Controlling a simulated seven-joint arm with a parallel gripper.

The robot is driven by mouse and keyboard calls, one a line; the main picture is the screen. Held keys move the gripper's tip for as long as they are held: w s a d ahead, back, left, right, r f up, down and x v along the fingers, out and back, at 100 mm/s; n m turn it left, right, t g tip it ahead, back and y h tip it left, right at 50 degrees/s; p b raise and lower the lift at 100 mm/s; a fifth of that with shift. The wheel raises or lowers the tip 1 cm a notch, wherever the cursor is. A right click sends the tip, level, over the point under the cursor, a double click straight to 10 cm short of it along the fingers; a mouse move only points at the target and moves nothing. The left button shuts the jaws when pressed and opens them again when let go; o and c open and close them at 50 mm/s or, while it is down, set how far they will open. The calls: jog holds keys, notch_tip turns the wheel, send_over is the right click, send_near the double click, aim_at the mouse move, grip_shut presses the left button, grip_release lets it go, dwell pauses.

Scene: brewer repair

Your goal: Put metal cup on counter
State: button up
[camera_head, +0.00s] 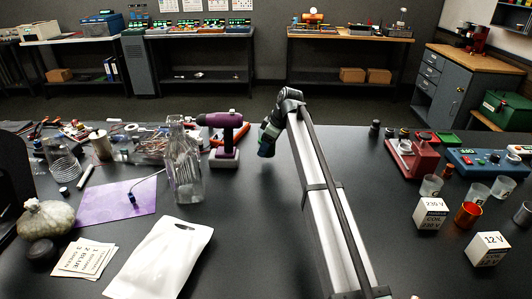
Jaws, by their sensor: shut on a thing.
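My gripper (266,150) is at the end of my arm, over the middle of the dark counter (245,235), just right of the purple drill. It is small and dark in this view, with a blue-green edge. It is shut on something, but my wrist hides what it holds. A shiny copper-coloured metal cup (468,215) is at the right, between the two white coil boxes. A grey metallic cup (523,214) is partly in view at the right edge. I cannot tell which cup is the task's metal cup.
A tall glass bottle (184,170) and the purple drill (224,135) stand left of my gripper. A white bag (160,258) lies in front. Clear cups (431,187), a 230 V box (430,213) and a 12 V box (488,248) are right. The counter's middle is mostly clear.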

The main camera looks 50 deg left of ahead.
jog(key=shift+f, duration=1.45)
jog(key=shift+f, duration=0.1)
jog(key=o, duration=1.1)
jog(key=shift+c, duration=0.2)
jog(key=v, duration=1.2)
